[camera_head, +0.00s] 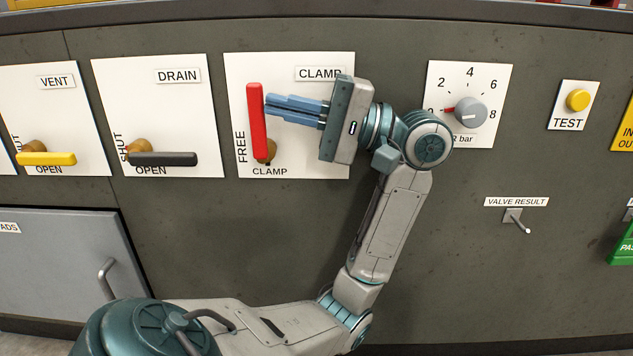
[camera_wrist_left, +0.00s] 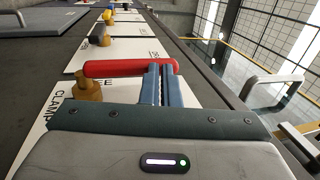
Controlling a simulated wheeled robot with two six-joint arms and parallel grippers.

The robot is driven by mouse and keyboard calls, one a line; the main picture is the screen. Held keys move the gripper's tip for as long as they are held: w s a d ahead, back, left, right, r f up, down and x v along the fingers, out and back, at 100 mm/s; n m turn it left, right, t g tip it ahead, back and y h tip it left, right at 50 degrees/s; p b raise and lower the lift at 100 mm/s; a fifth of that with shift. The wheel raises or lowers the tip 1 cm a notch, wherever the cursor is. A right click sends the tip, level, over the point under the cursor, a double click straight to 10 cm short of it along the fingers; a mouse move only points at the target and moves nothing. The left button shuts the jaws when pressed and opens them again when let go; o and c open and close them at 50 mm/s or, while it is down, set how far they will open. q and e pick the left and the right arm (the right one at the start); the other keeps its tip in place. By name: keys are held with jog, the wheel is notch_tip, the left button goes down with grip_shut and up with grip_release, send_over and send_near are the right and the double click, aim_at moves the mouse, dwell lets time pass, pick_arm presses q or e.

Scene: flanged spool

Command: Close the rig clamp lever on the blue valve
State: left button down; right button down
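The red clamp lever (camera_head: 257,118) stands upright along the FREE label on the white CLAMP panel (camera_head: 315,165). Its brass pivot (camera_head: 268,152) is at its lower end, above the lower CLAMP label. My left gripper (camera_head: 272,108) is right of the lever, fingers together, tips at or very near the lever's right side, around its middle. In the left wrist view, the lever (camera_wrist_left: 110,68) lies across just beyond the fingers (camera_wrist_left: 161,82); I cannot tell if they touch. No blue valve is visible. My right gripper is not in view.
A black DRAIN lever (camera_head: 165,159) and a yellow VENT lever (camera_head: 48,159) lie horizontal at the left. A grey pressure knob (camera_head: 470,112) and a yellow TEST button (camera_head: 578,99) are at the right.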

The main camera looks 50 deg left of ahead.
pick_arm(q)
jog(key=shift+s+r, duration=0.1)
jog(key=shift+r+p, duration=0.45)
jog(key=r+p, duration=0.3)
jog(key=shift+s+d, duration=0.15)
jog(key=shift+d, duration=0.2)
jog(key=s+d+b, duration=0.8)
jog(key=s+d, duration=0.1)
jog(key=d, duration=0.2)
jog(key=shift+s+d+r, duration=0.3)
jog(key=shift+d+r, duration=0.1)
dwell(0.5)
